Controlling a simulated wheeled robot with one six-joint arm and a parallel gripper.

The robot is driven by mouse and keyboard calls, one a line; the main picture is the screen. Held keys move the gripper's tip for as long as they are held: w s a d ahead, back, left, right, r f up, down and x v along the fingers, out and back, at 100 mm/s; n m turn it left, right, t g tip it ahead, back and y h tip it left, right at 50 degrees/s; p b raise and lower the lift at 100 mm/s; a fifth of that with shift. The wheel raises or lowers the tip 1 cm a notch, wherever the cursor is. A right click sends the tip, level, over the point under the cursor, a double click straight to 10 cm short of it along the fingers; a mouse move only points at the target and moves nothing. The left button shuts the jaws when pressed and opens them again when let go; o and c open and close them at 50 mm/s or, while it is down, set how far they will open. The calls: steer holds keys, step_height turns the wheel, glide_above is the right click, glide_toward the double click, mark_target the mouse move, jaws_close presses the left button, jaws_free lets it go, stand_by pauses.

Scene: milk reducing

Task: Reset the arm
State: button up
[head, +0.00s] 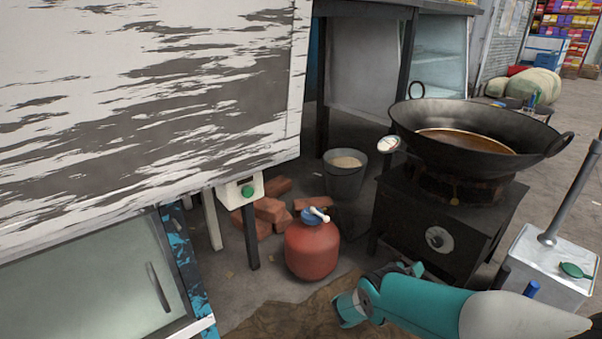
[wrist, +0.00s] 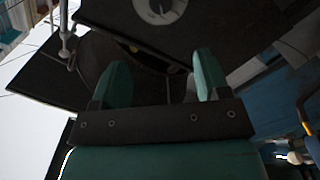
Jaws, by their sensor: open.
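My gripper (wrist: 160,72) shows in the wrist view as two teal fingers set wide apart on a dark bar. It is open, and nothing is between the fingers. In the head view my teal and white arm (head: 430,308) reaches in from the lower right, in front of the black stove (head: 400,215). Its bent end lies low before the stove; the fingers cannot be made out clearly there. The stove's round dial (wrist: 160,8) is beyond the fingers in the wrist view.
A large black wok (head: 400,120) of brown liquid sits on the stove. A red gas cylinder (head: 312,250), bricks (head: 270,210) and a bucket (head: 345,180) stand left of it. A white streaked panel (head: 140,110) fills the upper left. A metal box (head: 550,265) stands right.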

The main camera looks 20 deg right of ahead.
steer(key=w+a+r+g+y, duration=0.1)
steer(key=w+a+r+y, duration=0.55)
steer(key=w+r, duration=0.5)
steer(key=a+r+n+y, duration=0.2)
steer(key=a+r+y, duration=0.3)
steer(key=a+r, duration=0.65)
steer(key=s+a+r+n+g+y, duration=0.1)
steer(key=s+a+r+n+y, duration=0.15)
steer(key=s+a+r, duration=0.5)
steer(key=s+a+r+n+g+y, duration=0.2)
steer(key=s+a+r+y, duration=0.25)
steer(key=s+r, duration=0.55)
steer(key=s+a+r+n+g+y, duration=0.1)
steer(key=s+a+r+n, duration=0.15)
steer(key=s, duration=0.95)
steer(key=s+a+r+n+g+y, duration=0.1)
steer(key=s+a+r+n+g, duration=0.2)
steer(key=s, duration=1)
step_height(320, 180, up, 34)
steer(key=w+t+p, duration=0.1)
steer(key=p, duration=3.4)
steer(key=shift+f, duration=0.15)
